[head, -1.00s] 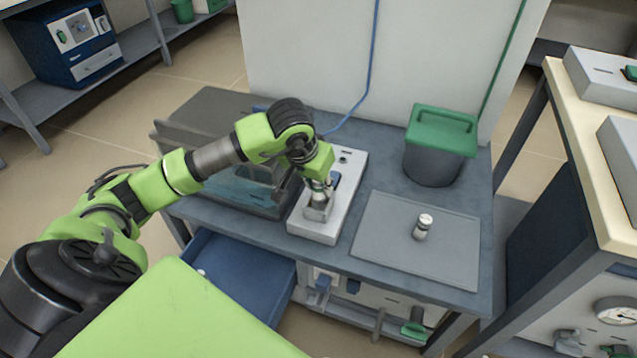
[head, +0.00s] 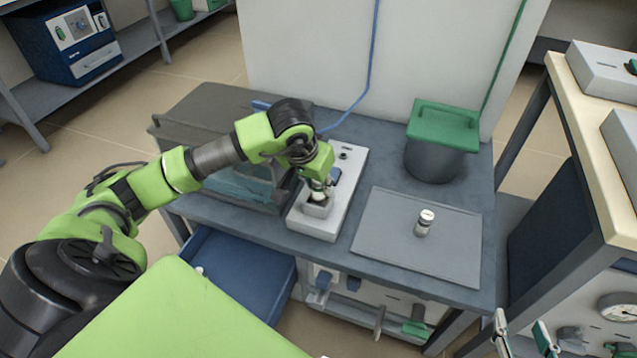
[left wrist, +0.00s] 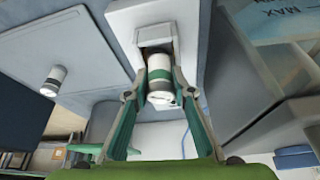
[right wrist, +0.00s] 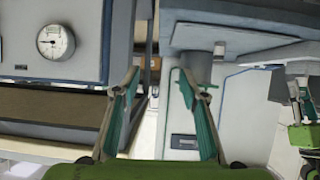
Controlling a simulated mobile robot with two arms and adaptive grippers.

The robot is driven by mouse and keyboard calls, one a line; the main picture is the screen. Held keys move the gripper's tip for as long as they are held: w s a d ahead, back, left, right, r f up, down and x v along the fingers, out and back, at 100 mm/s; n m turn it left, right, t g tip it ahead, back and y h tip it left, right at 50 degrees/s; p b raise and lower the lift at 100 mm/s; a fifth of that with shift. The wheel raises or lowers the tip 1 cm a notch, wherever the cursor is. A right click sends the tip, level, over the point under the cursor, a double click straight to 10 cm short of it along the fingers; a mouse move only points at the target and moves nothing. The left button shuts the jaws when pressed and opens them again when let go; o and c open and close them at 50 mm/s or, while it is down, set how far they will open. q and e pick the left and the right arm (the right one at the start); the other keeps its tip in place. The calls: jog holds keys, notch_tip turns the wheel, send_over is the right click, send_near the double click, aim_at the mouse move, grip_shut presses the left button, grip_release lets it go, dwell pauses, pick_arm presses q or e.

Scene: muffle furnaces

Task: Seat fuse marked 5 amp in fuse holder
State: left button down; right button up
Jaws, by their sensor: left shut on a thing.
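My left gripper (head: 322,190) is shut on a white fuse with a green band (left wrist: 160,78). It holds the fuse at the open-topped socket of the fuse holder (head: 318,210), on a pale grey box. In the left wrist view the fuse's far end meets the socket (left wrist: 155,34); I cannot tell how deep it sits. The fuse's marking is not readable. A second white fuse with a dark band (head: 424,222) stands upright on the grey tray mat (head: 385,245); it also shows in the left wrist view (left wrist: 53,80). My right gripper (head: 525,335) is open and empty, low at the right.
A grey bin with a green lid (head: 440,140) stands at the table's back right. A dark box with a clear front (head: 240,190) is left of the holder. A blue drawer (head: 235,280) is open below. A bench (head: 585,140) stands at the right.

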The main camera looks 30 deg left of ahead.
pick_arm(q)
jog(key=shift+f+b, duration=0.3)
jog(key=shift+f, duration=0.35)
jog(key=shift+f+b, duration=0.3)
jog(key=shift+b, duration=0.2)
jog(key=shift+s+f, duration=0.2)
jog(key=shift+f, duration=0.05)
pick_arm(e)
jog(key=w+a+r+t+y, duration=0.1)
jog(key=r+t, duration=0.4)
jog(key=r, duration=0.5)
jog(key=shift+w+a+y, duration=0.3)
jog(key=shift+w+a, duration=0.25)
jog(key=shift+w, duration=0.55)
pick_arm(q)
jog(key=shift+f, duration=0.1)
jog(key=c, duration=1.7)
grip_release()
jog(key=shift+f, duration=0.15)
pick_arm(e)
jog(key=shift+w, duration=0.1)
pick_arm(q)
jog(key=v, duration=1.2)
jog(key=shift+w+r, duration=0.15)
jog(key=shift+r, duration=0.2)
